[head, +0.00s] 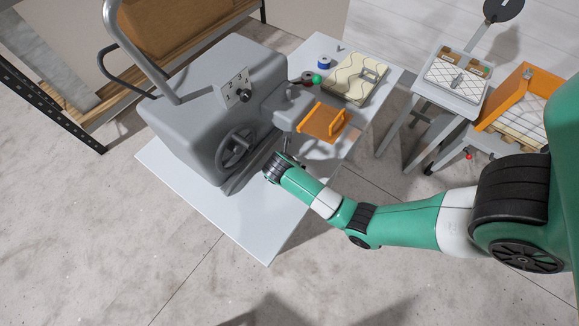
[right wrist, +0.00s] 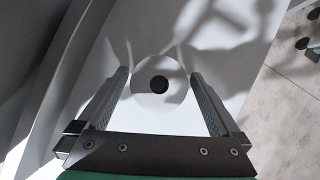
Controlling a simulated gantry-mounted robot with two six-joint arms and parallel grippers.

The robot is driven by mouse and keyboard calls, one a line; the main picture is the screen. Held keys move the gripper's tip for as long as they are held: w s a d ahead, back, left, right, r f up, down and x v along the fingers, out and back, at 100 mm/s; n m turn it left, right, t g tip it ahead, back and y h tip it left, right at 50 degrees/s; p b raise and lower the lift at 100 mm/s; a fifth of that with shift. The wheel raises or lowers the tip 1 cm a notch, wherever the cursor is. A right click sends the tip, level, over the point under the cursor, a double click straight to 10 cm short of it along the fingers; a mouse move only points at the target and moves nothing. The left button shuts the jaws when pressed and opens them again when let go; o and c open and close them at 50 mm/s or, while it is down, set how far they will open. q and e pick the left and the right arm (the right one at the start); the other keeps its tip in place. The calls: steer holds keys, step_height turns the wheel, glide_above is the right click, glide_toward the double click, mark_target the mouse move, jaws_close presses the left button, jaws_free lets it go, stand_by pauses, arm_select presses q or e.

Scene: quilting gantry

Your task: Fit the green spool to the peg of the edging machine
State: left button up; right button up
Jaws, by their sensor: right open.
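The grey edging machine (head: 212,105) stands on a pale table, with a handwheel on its near side. A small green round thing (head: 316,78), which looks like the green spool, sits on the table beyond the machine's head. My right gripper (head: 294,163) is low over the table beside the machine, well apart from that green thing. In the right wrist view its two fingers (right wrist: 164,88) are spread open. A pale disc (right wrist: 144,96) with a dark round centre shows between them; I cannot tell what it is. The peg cannot be made out. My left gripper is out of view.
A blue spool (head: 324,62) and a dark red one (head: 307,77) are near the green thing. Side stands hold more blocks at right.

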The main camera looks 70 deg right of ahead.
steer(key=c, duration=1.5)
steer(key=shift+o, duration=0.2)
steer(key=shift+r, duration=0.3)
steer(key=r, duration=0.2)
steer(key=a+r+p, duration=0.1)
steer(key=r, duration=0.1)
steer(key=shift+r+p, duration=0.1)
steer(key=shift+p, duration=0.2)
steer(key=s+a+r+p, duration=0.5)
steer(key=a+r+p, duration=0.35)
steer(key=a, duration=0.35)
step_height(320, 180, up, 6)
steer(key=p, duration=0.6)
